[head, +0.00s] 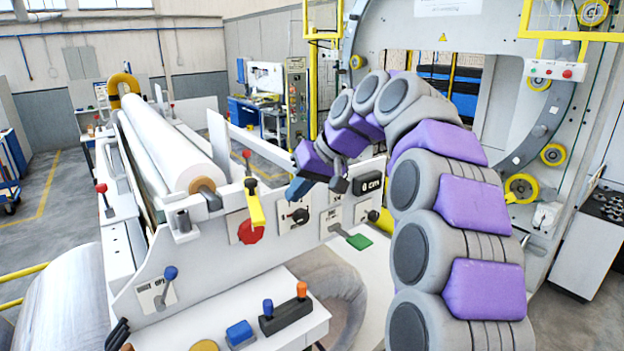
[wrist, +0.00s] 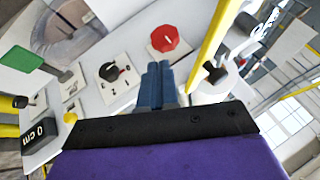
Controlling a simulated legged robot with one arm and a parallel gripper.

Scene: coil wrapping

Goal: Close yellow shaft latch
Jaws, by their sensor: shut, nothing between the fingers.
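The yellow shaft latch (head: 256,208) is on the white machine side plate, beside the end of the white roll, and slants downward in front of a red octagonal knob (head: 248,232). In the wrist view the latch (wrist: 209,42) is a long yellow bar to the right of the fingers, with the red knob (wrist: 168,39) above them. My gripper (head: 296,190) is to the right of the latch and apart from it in the head view. Its blue fingers (wrist: 157,84) are together and empty. Whether the latch is fully open cannot be told.
The white roll (head: 170,145) lies on the machine to the left. A black rotary switch (head: 299,215), a "0 cm" display (head: 369,184) and a green lever (head: 359,241) are on the panel near my gripper. A large ring frame (head: 540,120) stands at the right.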

